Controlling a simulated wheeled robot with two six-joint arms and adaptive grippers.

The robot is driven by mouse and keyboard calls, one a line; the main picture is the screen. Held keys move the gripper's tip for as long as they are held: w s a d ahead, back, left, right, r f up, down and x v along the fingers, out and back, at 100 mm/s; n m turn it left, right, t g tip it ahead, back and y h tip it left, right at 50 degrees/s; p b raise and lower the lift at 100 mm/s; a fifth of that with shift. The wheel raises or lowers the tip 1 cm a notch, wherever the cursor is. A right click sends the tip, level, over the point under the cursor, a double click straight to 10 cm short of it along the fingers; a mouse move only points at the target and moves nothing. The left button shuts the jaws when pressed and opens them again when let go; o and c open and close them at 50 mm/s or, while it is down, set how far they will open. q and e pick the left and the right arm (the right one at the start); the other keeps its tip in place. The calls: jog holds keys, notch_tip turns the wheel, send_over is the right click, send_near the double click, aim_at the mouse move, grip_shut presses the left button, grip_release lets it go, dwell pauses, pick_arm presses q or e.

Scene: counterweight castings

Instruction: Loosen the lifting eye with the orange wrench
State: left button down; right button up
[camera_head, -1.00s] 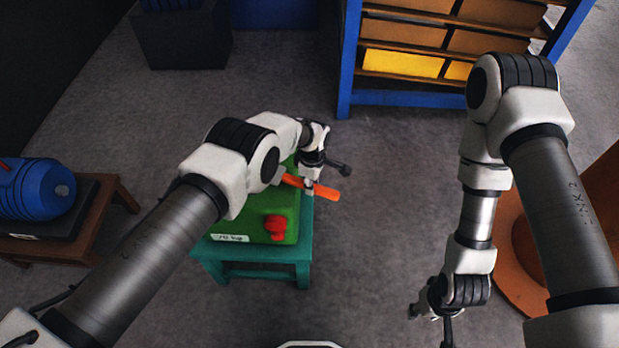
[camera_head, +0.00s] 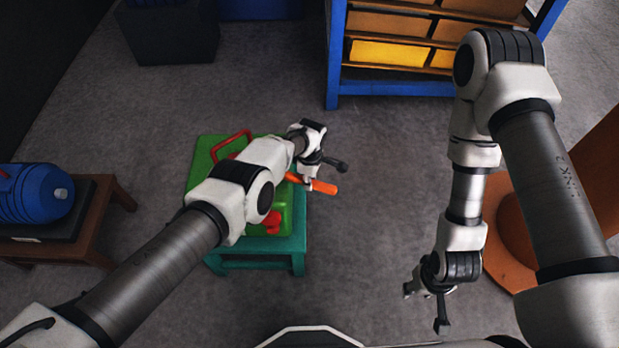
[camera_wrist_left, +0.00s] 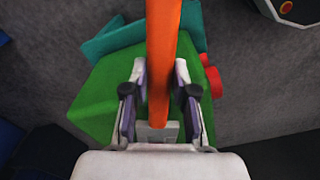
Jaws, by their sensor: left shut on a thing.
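The orange wrench (camera_head: 323,187) is in my left gripper (camera_head: 308,181), over the right edge of the green casting (camera_head: 205,160). In the left wrist view the wrench (camera_wrist_left: 161,60) runs between the two fingers (camera_wrist_left: 158,105), which are shut on it. A red loop (camera_head: 232,143) stands at the casting's back left. A red knob-like part (camera_head: 272,222) is at its front right and also shows in the left wrist view (camera_wrist_left: 212,78). I cannot tell which red part is the lifting eye, or whether the wrench touches either. My right gripper (camera_head: 425,305) hangs open and empty over the floor.
The casting rests on a teal stand (camera_head: 255,262). A brown table (camera_head: 115,205) with a blue ribbed object (camera_head: 35,195) is at the left. A blue shelf rack (camera_head: 400,101) with bins stands at the back. The floor between stand and right arm is clear.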

pick_arm(q)
notch_tip(320, 180, up, 7)
jog(key=p, duration=0.6)
jog(key=shift+f, duration=0.1)
